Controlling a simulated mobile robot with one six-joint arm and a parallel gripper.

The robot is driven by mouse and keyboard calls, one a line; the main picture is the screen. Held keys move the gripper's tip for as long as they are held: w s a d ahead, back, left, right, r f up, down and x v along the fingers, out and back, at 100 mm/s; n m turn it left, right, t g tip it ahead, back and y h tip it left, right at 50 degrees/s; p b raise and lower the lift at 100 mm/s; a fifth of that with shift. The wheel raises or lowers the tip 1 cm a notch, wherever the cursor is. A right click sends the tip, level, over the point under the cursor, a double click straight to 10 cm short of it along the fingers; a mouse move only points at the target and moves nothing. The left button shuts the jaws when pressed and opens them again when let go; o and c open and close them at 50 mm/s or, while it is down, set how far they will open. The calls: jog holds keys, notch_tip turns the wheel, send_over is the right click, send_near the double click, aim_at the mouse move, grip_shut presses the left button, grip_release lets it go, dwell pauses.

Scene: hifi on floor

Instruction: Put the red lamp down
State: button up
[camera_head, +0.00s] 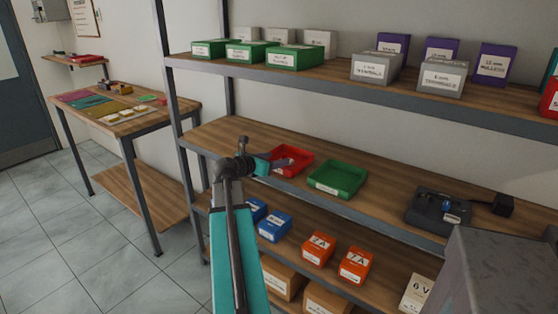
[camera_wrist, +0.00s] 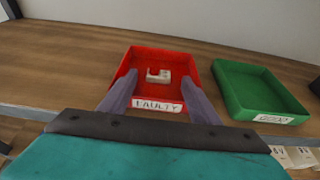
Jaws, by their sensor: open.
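A red tray (camera_wrist: 160,56) labelled FAULTY stands on the middle shelf; the head view also shows this red tray (camera_head: 300,155). Inside it lies a small pale block with a red part, apparently the red lamp (camera_wrist: 165,77). My gripper (camera_wrist: 160,82) is open, with one finger at each side over the tray's near part, and nothing is held between the fingers. In the head view my gripper (camera_head: 276,162) reaches to the tray's left side. The lamp cannot be made out clearly there.
A green tray (camera_wrist: 258,92) stands just right of the red one. A dark device (camera_head: 438,210) sits farther right on the same shelf. The upper shelf (camera_head: 330,80) with boxes overhangs behind. Blue boxes (camera_head: 274,228) and orange boxes (camera_head: 355,264) stand below.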

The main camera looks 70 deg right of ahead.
jog(key=shift+v, duration=2.7)
jog(key=w+a+f+m+t+y, duration=0.1)
jog(key=w+a+f+y, duration=0.1)
jog(key=w+a+f, duration=0.45)
jog(key=w+a+f+m+t+y, duration=0.1)
jog(key=w+a+f+m+y, duration=0.15)
jog(key=a+f, duration=0.7)
jog(key=w+a+f+m+t+y, duration=0.1)
jog(key=w+a+f, duration=0.4)
jog(key=f, duration=0.7)
jog(key=a+f+m+y, duration=0.3)
jog(key=a+f+y, duration=0.1)
jog(key=a+f, duration=1.35)
jog(key=s+a+f+m+g+y, duration=0.1)
jog(key=s+a+f, duration=0.3)
jog(key=a, duration=0.5)
jog(key=s+a+f+m+g+y, duration=0.2)
jog(key=s+a+f+m, duration=0.2)
jog(key=s+a, duration=0.3)
jog(key=s+a+f+m+g+y, duration=0.1)
jog(key=s+a+f, duration=0.5)
jog(key=a, duration=0.7)
jog(key=shift+s+m+g+y, duration=0.2)
jog(key=shift+m+g+y, duration=0.15)
jog(key=shift+m, duration=0.4)
